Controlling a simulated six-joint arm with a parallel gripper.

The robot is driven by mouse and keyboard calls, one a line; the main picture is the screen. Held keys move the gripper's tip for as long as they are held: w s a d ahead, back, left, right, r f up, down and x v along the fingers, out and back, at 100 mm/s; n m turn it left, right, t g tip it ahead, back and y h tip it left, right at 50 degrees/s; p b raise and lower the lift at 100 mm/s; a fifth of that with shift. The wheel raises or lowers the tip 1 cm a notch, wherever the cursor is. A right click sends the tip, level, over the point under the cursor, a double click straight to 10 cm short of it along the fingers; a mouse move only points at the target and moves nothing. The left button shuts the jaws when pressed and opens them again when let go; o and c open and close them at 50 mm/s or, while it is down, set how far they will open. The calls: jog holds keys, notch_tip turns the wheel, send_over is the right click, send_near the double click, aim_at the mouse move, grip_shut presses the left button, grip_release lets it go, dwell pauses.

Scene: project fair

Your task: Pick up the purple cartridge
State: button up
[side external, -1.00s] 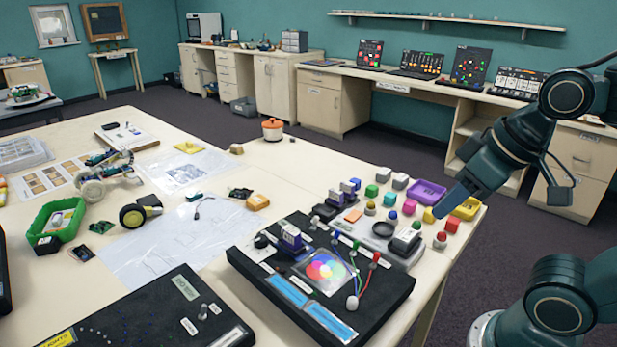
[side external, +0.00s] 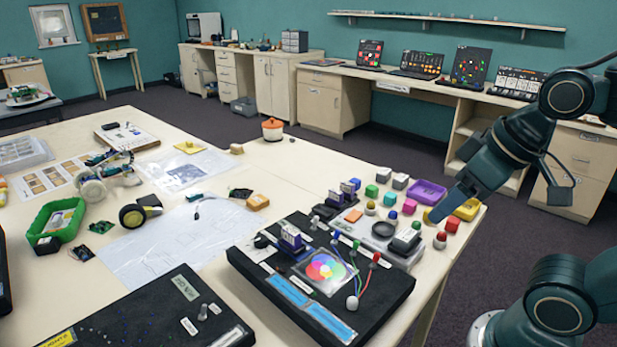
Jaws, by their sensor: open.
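Coloured cubes and knobs crowd the table's right end, with a purple tray (side external: 428,190) and a yellow tray (side external: 468,209) beside my gripper. A colour-wheel card (side external: 325,267) and upright wired plugs stand on the black board. A green bin (side external: 45,238) is at left.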

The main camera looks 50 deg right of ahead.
jog(key=w+a+r+n+g+y, duration=0.1)
jog(key=w+a+r+n, duration=0.1)
jog(key=w+n, duration=0.3)
jog(key=w+a+r+n+g+y, duration=0.1)
jog(key=w+a+r+n, duration=0.15)
jog(key=w, duration=0.45)
jog(key=w+f+n+g+y, duration=0.1)
jog(key=w+f+n+g, duration=0.2)
jog(key=w+n, duration=0.7)
jog(key=shift+w+f, duration=1.05)
jog(key=shift+w, duration=0.95)
send_near(291, 239)
jog(key=w+f, duration=0.1)
jog(key=f, duration=0.1)
jog(key=shift+w+d+f, duration=0.1)
jog(key=shift+w+f, duration=0.1)
jog(key=shift+f, duration=0.05)
